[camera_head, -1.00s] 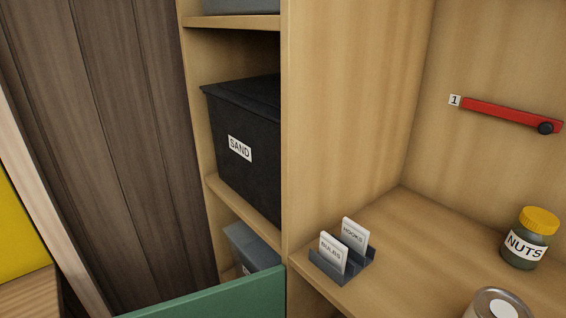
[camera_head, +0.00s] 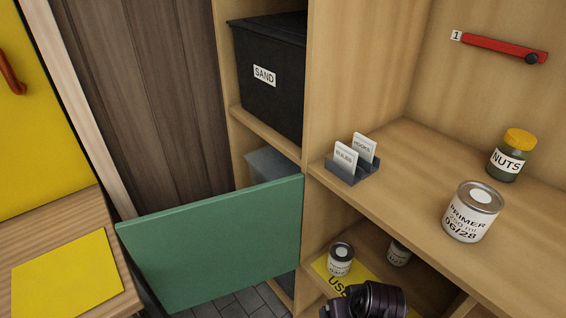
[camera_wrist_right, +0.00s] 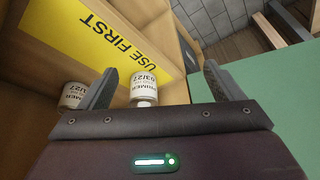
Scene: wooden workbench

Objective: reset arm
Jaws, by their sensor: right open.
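My right gripper (camera_wrist_right: 160,72) is open and empty, its two dark fingers spread apart in the wrist view. A white primer can (camera_wrist_right: 144,86) shows in the gap between the fingers; I cannot tell how far beyond them it is. Another primer can (camera_wrist_right: 73,95) is beside the left finger. In the head view, a dark part of my right arm (camera_head: 372,300) shows at the bottom edge, in front of the lower shelf. My left gripper is not in view.
A green door (camera_head: 215,245) stands open by the lower compartment. Two cans, one at the left (camera_head: 341,262) and one at the right (camera_head: 399,252), stand in it near a yellow USE FIRST sheet (camera_head: 326,268). Above are a primer can (camera_head: 472,212), a nuts jar (camera_head: 510,155) and a card holder (camera_head: 345,172).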

